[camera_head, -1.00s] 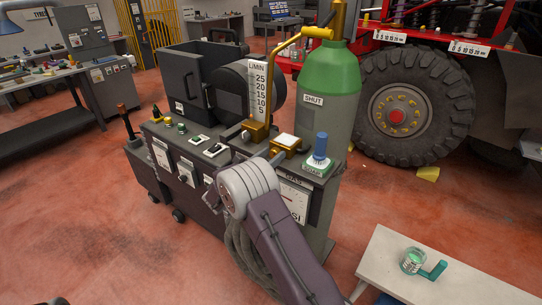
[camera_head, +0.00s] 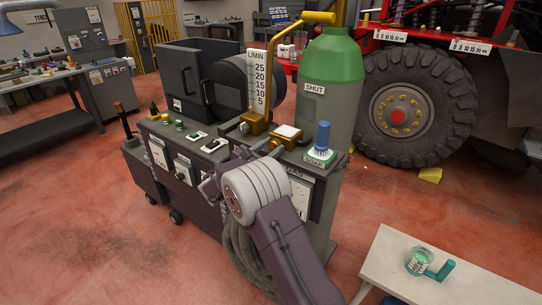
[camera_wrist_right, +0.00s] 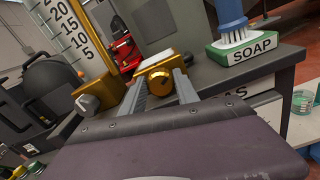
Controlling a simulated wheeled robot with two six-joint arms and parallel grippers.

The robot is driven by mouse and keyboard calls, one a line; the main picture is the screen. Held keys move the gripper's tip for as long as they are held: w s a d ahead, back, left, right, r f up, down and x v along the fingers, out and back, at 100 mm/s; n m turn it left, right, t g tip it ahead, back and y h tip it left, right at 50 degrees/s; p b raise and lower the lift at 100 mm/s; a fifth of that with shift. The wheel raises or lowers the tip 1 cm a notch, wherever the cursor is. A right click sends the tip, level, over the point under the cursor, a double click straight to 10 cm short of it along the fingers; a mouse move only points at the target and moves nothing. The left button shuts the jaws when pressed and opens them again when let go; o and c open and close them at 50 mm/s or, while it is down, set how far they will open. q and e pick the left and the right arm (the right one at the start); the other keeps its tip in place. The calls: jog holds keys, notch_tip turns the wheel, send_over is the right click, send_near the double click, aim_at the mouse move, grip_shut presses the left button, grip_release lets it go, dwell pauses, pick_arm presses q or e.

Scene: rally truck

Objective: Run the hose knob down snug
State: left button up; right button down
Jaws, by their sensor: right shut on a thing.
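A round brass knob (camera_wrist_right: 158,79) sits on the front of a gold block with a white top (camera_wrist_right: 160,62), in the middle of the right wrist view. My right gripper (camera_wrist_right: 160,86) is shut on the knob, one finger on each side. In the head view the gold block (camera_head: 286,136) stands on the grey cart, and my right wrist (camera_head: 255,190) is in front of it, hiding most of the knob and fingertips. The hose (camera_head: 240,250) hangs in loops at the cart's front, partly behind my arm. My left gripper is not in view.
A pale bench (camera_head: 400,260) with a green cup (camera_head: 418,261) is at lower right. Red floor lies clear at left.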

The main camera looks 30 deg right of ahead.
jog(key=shift+f+m+b, duration=0.15)
jog(key=shift+m+b, duration=0.95)
jog(key=shift+b, duration=0.3)
jog(key=c, duration=0.9)
grip_release()
jog(key=v, duration=0.9)
jog(key=shift+b, duration=0.4)
